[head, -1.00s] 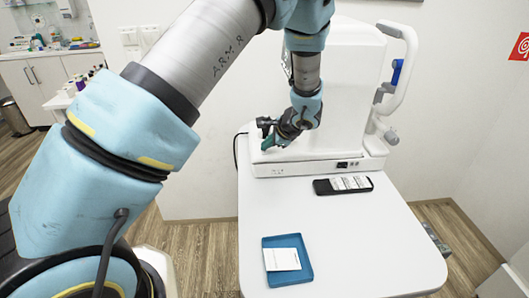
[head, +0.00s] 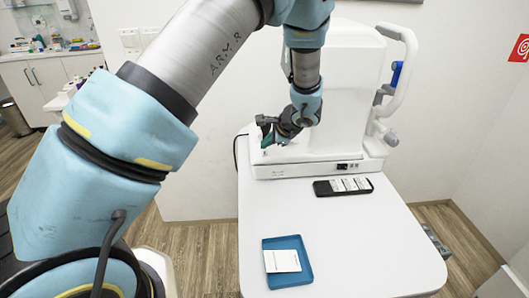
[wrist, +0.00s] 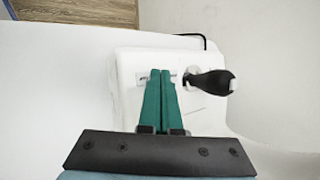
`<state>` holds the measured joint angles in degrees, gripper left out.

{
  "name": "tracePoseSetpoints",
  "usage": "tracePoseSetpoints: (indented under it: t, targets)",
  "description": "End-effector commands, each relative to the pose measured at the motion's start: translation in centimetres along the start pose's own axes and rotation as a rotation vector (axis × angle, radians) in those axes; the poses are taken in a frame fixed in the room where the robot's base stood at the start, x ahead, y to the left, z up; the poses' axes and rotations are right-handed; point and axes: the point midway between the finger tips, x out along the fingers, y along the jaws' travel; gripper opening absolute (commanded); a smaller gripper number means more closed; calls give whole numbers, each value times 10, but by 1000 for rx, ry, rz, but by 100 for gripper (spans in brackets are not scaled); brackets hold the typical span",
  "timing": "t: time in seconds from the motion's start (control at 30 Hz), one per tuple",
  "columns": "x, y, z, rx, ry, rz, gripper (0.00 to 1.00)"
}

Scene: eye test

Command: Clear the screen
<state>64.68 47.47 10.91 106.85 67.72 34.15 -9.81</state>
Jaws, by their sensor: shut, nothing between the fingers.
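The white eye test machine (head: 335,90) stands at the back of the white table. Its screen face does not show in either view. My gripper (head: 267,141) is over the left end of the machine's base. In the wrist view my gripper's green fingers (wrist: 161,74) are together and hold nothing. Their tips are over the white base (wrist: 128,72), at a small grey part (wrist: 145,77) that they partly cover. I cannot tell whether they touch it. A black joystick (wrist: 210,84) stands just right of the fingers in the wrist view.
A black remote-like device (head: 343,186) with white labels lies in front of the machine. A blue tray (head: 303,262) with a white card (head: 282,260) is near the table's front. The table (head: 375,240) is otherwise clear.

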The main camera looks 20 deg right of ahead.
Motion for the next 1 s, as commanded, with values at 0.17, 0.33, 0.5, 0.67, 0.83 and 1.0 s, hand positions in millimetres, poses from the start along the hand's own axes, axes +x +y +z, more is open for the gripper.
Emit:
tracePoseSetpoints:
  t: [0.17,0.33,0.5,0.67,0.83,1.0]
  targets:
    - [0,0,0,0,-1,0,0]
    - [-2,-1,2,0,-1,0,0]
    - [-12,-8,8,0,-1,0,0]
    - [-23,-16,16,-2,0,0,0]
    - [-33,-24,24,0,-1,0,0]
    - [-35,-26,26,0,-1,0,0]
